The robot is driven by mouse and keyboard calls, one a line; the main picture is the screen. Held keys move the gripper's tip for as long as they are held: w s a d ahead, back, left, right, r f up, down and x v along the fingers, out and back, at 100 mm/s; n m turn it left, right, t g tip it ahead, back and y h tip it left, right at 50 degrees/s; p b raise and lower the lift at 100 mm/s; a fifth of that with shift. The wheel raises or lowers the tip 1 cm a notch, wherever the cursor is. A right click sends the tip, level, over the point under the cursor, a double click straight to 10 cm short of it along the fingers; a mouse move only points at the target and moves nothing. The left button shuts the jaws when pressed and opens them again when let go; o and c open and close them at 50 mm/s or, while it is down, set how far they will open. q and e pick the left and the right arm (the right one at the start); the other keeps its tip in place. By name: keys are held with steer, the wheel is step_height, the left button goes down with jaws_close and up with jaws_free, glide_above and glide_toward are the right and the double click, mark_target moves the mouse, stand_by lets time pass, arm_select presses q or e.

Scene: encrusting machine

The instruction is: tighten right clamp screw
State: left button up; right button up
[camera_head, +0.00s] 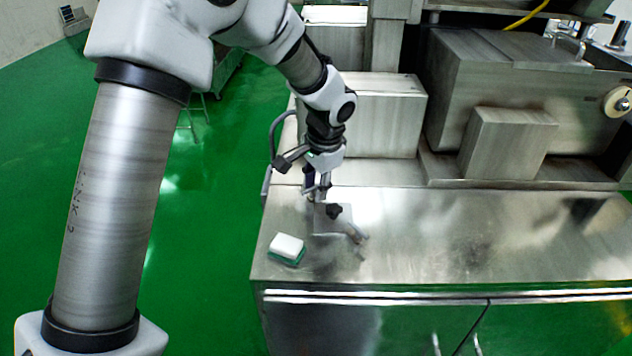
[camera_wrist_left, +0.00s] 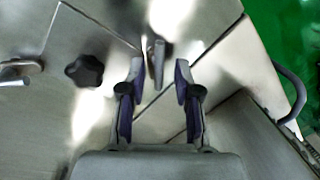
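My left gripper (camera_head: 317,188) reaches down over the left part of the steel worktop in the head view. In the left wrist view its two fingers (camera_wrist_left: 159,78) are apart, with a slim metal peg or handle (camera_wrist_left: 157,60) showing upright between and beyond the tips. I cannot tell whether they touch it. A black star-shaped knob (camera_wrist_left: 85,70) lies left of the fingers, and shows in the head view as a dark knob (camera_head: 333,211) just below the gripper. Another metal handle (camera_wrist_left: 18,70) is at the wrist view's left edge. Which part is the right clamp screw is unclear. My right gripper is not in view.
A white and green sponge-like block (camera_head: 287,247) sits near the worktop's front left. A short metal fitting (camera_head: 355,234) is right of the knob. Steel housings (camera_head: 508,143) stand along the back. The worktop (camera_head: 480,240) is clear to the right.

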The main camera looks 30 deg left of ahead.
arm_select(q)
steer(key=shift+s+r, duration=0.15)
steer(key=shift+s, duration=0.1)
steer(key=shift+c, duration=0.8)
steer(key=shift+s+r, duration=0.1)
steer(key=shift+s, duration=0.1)
jaws_close()
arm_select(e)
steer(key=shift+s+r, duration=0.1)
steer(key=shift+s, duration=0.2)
